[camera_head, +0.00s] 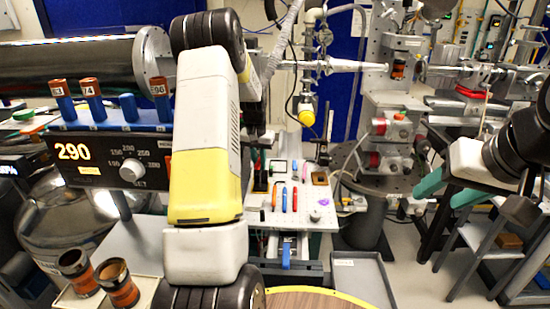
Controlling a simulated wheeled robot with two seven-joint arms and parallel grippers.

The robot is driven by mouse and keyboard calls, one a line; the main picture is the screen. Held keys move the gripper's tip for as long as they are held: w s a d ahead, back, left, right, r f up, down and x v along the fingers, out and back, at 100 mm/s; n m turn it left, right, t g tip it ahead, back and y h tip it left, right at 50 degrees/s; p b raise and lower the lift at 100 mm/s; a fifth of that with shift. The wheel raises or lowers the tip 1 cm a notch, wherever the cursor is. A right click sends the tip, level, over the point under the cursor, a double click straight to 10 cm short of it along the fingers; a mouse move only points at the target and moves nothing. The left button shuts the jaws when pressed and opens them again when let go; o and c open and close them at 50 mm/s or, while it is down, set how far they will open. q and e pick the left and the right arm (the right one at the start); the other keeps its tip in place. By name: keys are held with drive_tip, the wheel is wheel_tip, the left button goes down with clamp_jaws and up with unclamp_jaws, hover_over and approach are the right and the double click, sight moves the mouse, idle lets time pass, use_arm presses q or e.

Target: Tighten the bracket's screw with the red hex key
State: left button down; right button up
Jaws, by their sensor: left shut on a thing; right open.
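My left arm crosses the middle of the view, and its gripper (260,148) is a dark shape largely hidden behind the arm's pale links. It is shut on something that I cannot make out. Past it, a white work board (310,222) holds several slim coloured tools. A red one (275,196) and an orange-red one (295,199) lie on either side of a blue one (284,199). I cannot tell which is the red hex key. I cannot clearly identify the bracket or its screw. My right gripper (445,190) is open and empty at the right, its teal fingers apart, away from the board.
A controller reading 290 (88,172) stands at the left under a blue rack of tubes (115,125). Two orange-and-dark cups (118,283) sit in a tray at lower left. A beamline stand (392,120) rises behind the board. An empty grey tray (362,280) lies right of the board.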

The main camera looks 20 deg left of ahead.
use_arm(q)
drive_tip(key=shift+m, duration=1)
drive_tip(key=m+h, duration=0.1)
drive_tip(key=m, duration=0.3)
drive_tip(key=m, duration=0.2)
drive_tip(key=shift+m, duration=0.4)
drive_tip(key=shift+m+g, duration=0.3)
drive_tip(key=shift+m, duration=0.3)
drive_tip(key=shift+h, duration=0.3)
